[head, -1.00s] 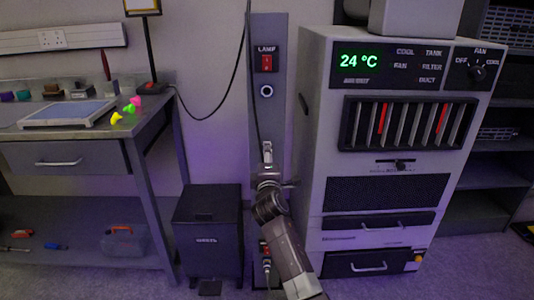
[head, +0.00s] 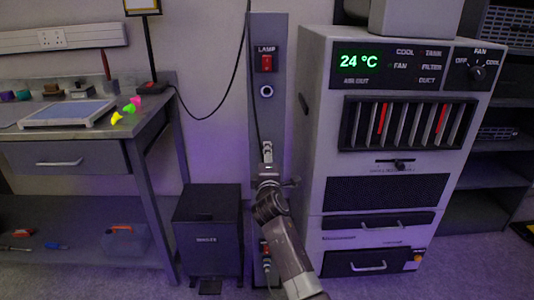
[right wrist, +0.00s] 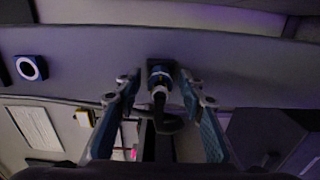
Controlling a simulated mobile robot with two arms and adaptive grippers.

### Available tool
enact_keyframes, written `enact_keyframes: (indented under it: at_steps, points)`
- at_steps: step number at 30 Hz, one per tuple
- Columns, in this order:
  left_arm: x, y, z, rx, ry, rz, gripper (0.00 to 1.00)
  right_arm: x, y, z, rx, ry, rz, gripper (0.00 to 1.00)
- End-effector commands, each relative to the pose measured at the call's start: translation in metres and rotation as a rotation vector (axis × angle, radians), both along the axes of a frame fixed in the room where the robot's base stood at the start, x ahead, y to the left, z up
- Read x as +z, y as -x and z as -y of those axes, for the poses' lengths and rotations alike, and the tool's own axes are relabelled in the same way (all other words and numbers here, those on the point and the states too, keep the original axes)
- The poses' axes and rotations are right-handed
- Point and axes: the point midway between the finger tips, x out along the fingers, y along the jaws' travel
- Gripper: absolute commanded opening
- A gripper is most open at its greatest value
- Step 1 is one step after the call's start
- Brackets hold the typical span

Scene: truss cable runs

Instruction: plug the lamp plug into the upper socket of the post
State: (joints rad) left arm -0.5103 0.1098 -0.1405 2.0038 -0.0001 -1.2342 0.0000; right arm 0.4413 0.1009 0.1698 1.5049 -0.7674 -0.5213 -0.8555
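The post (head: 281,120) is a tall grey panel with a red LAMP switch. Its upper socket (head: 267,91), a round blue-ringed hole, looks empty; it also shows in the right wrist view (right wrist: 31,67). My right gripper (head: 267,176) is in front of the post, below that socket. In the right wrist view, a dark plug with a blue ring (right wrist: 160,77) sits between my two fingers (right wrist: 160,92), with gaps visible on both sides. Whether it is seated in the post is unclear. My left gripper is out of view.
A grey cabinet (head: 316,130) with a 24 °C display stands close to the post's right. A black bin (head: 208,238) stands at its lower left. A workbench (head: 70,155) is farther left. A black cable (head: 243,40) hangs in front of the post. A red switch (head: 265,248) sits low down.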

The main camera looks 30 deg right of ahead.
Motion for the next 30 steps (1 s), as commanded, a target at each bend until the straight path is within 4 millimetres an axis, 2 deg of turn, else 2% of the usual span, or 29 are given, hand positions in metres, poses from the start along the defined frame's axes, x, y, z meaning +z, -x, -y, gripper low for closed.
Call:
enact_keyframes:
  at_steps: [4, 12, 14, 27, 30]
  points:
    - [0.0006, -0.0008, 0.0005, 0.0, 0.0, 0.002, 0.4, -0.0003, 0.0001, 0.0001, 0.0, 0.0, 0.0, 0.34]
    - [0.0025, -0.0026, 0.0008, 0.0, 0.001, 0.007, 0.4, -0.0002, 0.0001, 0.0002, 0.0, 0.0, 0.0, 0.05]
    - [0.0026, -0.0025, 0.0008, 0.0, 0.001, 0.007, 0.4, -0.0002, 0.0001, 0.0002, 0.0, 0.0, 0.0, 0.0]
    - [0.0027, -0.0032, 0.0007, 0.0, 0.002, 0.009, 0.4, 0.0001, 0.0029, -0.0018, 0.0, 0.0, 0.0, 0.0]
    - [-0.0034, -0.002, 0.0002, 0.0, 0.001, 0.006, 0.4, 0.0005, 0.0054, -0.0034, 0.0, 0.0, 0.0, 0.0]
